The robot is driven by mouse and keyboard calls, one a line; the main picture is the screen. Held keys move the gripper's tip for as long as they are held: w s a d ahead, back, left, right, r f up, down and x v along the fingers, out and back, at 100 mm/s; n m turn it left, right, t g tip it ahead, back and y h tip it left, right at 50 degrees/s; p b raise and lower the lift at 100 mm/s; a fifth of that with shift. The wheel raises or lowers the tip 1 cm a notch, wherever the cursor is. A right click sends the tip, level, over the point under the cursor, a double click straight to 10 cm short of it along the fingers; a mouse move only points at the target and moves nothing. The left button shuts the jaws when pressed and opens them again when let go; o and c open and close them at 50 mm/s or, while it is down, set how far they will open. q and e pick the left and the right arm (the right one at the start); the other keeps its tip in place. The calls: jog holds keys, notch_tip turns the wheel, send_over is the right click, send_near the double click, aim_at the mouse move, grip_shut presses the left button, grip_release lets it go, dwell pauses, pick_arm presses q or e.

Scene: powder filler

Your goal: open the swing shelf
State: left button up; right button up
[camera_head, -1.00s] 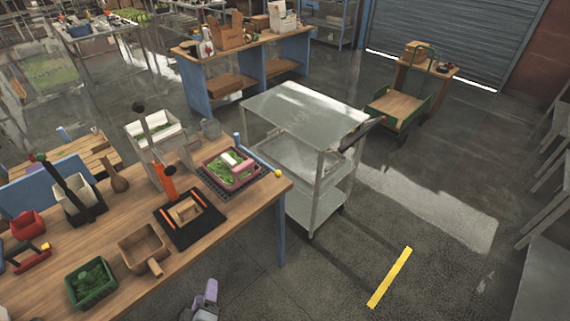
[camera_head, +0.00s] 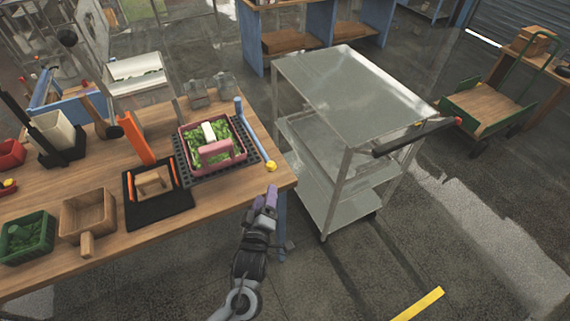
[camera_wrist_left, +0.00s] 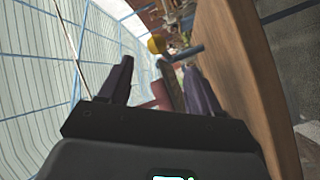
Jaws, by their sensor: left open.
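A black grid shelf (camera_head: 253,152) lies at the right end of the wooden bench, and I take it to be the swing shelf. A pink basket (camera_head: 190,152) with green contents rests on it. A blue rod (camera_head: 252,132) with a yellow knob (camera_head: 270,166) runs along its right side. My left gripper (camera_head: 271,192), with purple fingers, is just in front of the knob by the bench corner. In the left wrist view the yellow knob (camera_wrist_left: 155,44) shows beyond the open, empty fingers (camera_wrist_left: 160,78), apart from them. My right gripper is not in view.
The wooden bench (camera_head: 215,222) carries a black mat (camera_head: 180,203), a wooden box (camera_head: 88,212) and a green basket (camera_head: 27,237). A metal cart (camera_head: 350,90) stands close to the bench's right end. Open floor lies in front.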

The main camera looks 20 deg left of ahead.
aim_at(270, 171)
pick_arm(q)
jog(key=shift+t, duration=0.3)
jog(key=w, duration=0.3)
jog(key=w+a+b, duration=0.1)
jog(key=w, duration=0.2)
jog(key=w+a+b, duration=0.1)
jog(key=w, duration=0.3)
jog(key=shift+w, duration=0.7)
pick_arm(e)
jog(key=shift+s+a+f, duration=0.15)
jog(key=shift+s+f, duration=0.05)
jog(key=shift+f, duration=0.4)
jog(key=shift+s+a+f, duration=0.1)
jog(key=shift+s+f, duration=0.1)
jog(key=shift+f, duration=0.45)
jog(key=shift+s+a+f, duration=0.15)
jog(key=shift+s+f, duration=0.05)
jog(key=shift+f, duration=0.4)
pick_arm(q)
grip_shut()
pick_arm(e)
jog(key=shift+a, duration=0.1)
